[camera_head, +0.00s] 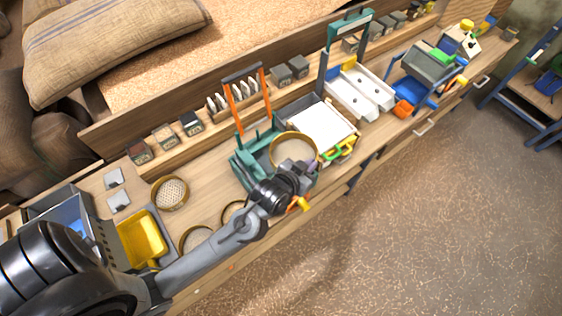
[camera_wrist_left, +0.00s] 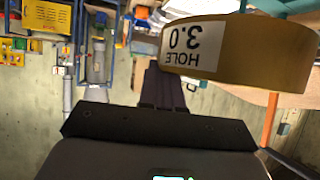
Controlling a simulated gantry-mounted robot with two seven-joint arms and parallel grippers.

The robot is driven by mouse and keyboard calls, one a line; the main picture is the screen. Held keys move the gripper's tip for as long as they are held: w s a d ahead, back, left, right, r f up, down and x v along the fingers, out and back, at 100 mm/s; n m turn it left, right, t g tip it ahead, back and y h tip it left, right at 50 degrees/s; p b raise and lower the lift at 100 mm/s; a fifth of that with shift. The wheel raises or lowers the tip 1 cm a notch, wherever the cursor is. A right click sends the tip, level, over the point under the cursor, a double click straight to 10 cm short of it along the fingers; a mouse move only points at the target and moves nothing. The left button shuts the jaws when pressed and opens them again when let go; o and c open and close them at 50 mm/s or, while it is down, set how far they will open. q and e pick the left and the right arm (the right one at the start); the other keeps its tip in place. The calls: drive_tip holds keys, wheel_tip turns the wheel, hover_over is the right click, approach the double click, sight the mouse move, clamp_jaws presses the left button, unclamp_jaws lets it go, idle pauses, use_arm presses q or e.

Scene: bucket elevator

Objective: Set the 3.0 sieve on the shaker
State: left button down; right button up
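The 3.0 sieve (camera_head: 274,142) is a round tan ring; its label reads "HOLE 3.0", upside down in the left wrist view (camera_wrist_left: 250,50). My left gripper (camera_head: 297,172) appears shut on the near side of its rim; in the left wrist view the dark fingers (camera_wrist_left: 163,88) meet the ring's lower left edge. The sieve appears raised over the teal shaker (camera_head: 240,166), which has two orange uprights and a grey crossbar. My left wrist hides the shaker's near part, so contact between sieve and shaker cannot be told. My right gripper is not in view.
Other sieves (camera_head: 170,193) lie on the bench to the left, beside a yellow tray (camera_head: 141,240). A white-topped tray (camera_head: 322,122) stands just right of the shaker. Small labelled boxes (camera_head: 165,135) line the back ledge. Another teal frame (camera_head: 349,27) stands farther right.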

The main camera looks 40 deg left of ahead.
sight(282, 158)
use_arm(q)
drive_tip(key=a+f, duration=0.2)
drive_tip(key=a, duration=0.1)
drive_tip(key=a+f+p, duration=0.1)
drive_tip(key=a, duration=0.2)
drive_tip(key=a+f, duration=0.2)
drive_tip(key=a, duration=0.1)
drive_tip(key=shift+w+a+f+p, duration=0.15)
drive_tip(key=shift+a+f+p, duration=0.15)
drive_tip(key=shift+p, duration=0.05)
wheel_tip(282, 158, down, 4)
drive_tip(key=shift+r, duration=0.25)
drive_tip(key=shift+f, duration=0.25)
drive_tip(key=shift+f, duration=0.3)
drive_tip(key=c, duration=1.3)
unclamp_jaws()
drive_tip(key=shift+c, duration=0.2)
